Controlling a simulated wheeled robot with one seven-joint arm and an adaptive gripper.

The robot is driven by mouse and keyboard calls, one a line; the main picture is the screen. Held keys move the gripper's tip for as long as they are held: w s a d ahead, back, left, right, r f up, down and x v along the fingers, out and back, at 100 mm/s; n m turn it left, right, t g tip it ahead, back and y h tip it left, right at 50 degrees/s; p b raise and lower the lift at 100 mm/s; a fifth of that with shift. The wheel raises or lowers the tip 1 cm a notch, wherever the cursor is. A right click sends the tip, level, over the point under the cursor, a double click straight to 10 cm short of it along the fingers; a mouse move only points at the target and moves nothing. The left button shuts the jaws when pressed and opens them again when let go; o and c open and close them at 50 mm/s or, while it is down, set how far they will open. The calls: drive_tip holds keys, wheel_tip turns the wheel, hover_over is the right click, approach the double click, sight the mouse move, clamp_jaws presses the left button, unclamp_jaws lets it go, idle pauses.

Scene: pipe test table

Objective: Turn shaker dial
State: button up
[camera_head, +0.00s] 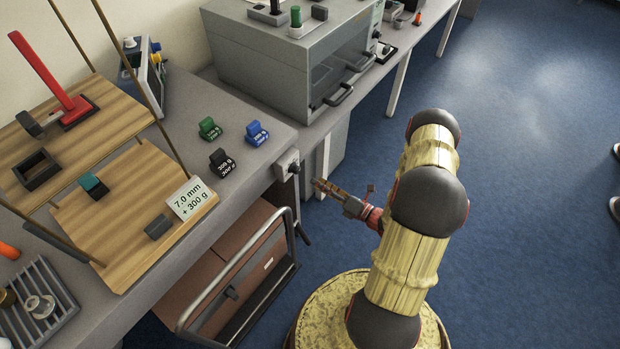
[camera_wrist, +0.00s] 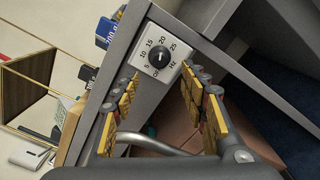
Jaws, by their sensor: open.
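The shaker dial (camera_wrist: 158,57) is a dark round knob on a white plate with numbers from 5 to 25, an off mark and "Hz". It sits on the grey table front edge in the wrist view, and small at the table corner in the head view (camera_head: 293,168). I cannot clearly read its setting. My gripper (camera_wrist: 161,76) is open and empty, its yellow-padded fingers pointing at the dial, one on each side of it in the picture. In the head view my gripper (camera_head: 319,185) is just right of the dial, apart from it.
Green (camera_head: 210,129), blue (camera_head: 257,134) and black (camera_head: 221,163) weights stand on the table (camera_head: 180,90). A wooden shelf (camera_head: 125,200) with a "7.0 mm + 300 g" card is at left. A metal-railed cart (camera_head: 240,280) is below. A grey oven (camera_head: 290,60) stands behind. Blue floor is free at right.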

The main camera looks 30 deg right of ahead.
drive_tip(key=shift+v, duration=1.15)
